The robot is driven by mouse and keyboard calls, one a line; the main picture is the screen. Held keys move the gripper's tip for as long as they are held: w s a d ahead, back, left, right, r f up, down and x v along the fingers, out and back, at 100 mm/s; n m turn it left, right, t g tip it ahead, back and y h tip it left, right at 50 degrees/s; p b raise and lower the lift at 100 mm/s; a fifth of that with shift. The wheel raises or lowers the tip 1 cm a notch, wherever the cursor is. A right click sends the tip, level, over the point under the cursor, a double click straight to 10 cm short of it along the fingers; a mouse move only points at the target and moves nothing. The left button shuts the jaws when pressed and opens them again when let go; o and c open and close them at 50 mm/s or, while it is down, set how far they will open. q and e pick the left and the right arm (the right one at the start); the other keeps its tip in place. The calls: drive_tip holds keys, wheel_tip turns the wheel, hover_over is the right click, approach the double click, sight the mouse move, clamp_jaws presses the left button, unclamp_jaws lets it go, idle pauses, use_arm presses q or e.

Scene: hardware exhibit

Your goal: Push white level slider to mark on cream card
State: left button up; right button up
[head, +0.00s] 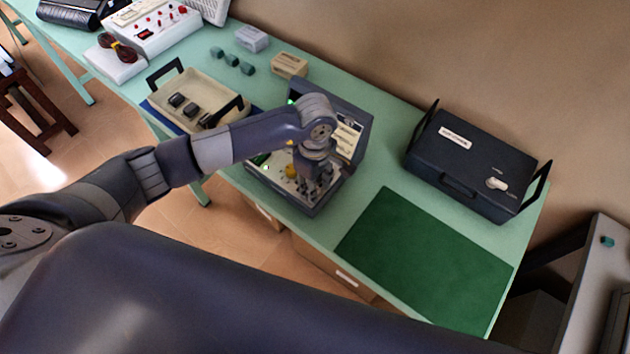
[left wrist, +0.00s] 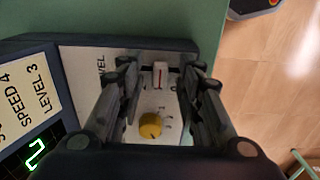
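The white level slider (left wrist: 160,76) shows in the left wrist view on the pale panel, in a short slot with a thin red line on or beside it. The cream card (left wrist: 22,92) reads "SPEED 4" and "LEVEL 3"; it also shows in the head view (head: 347,138) inside the raised lid. A green display (left wrist: 37,152) shows a 2. My left gripper (left wrist: 163,72) points down over the panel. Its fingers are apart, one on each side of the slider; contact is not clear. In the head view the gripper (head: 314,182) hides the slider. My right gripper is not seen.
A yellow knob (left wrist: 150,126) sits on the panel between the fingers. The control case (head: 362,112) stands at the table's front edge. A green mat (head: 430,258) and black case (head: 470,160) are to its right, a beige unit (head: 190,92) to its left.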

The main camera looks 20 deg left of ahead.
use_arm(q)
drive_tip(key=shift+c, duration=0.5)
clamp_jaws()
drive_tip(key=w+b, duration=0.2)
drive_tip(key=w+d+b, duration=0.1)
drive_tip(key=shift+w+d+f+b, duration=0.1)
drive_tip(key=shift+w+f+b, duration=0.15)
drive_tip(key=shift+b, duration=0.05)
drive_tip(key=shift+w+d+r, duration=0.1)
drive_tip(key=shift+w+d, duration=0.05)
drive_tip(key=shift+w, duration=0.15)
drive_tip(key=shift+r, duration=0.25)
drive_tip(key=shift+c, duration=0.3)
unclamp_jaws()
drive_tip(key=shift+o, duration=0.8)
drive_tip(key=shift+w+f, duration=0.1)
drive_tip(key=shift+w, duration=0.05)
wheel_tip(320, 180, up, 12)
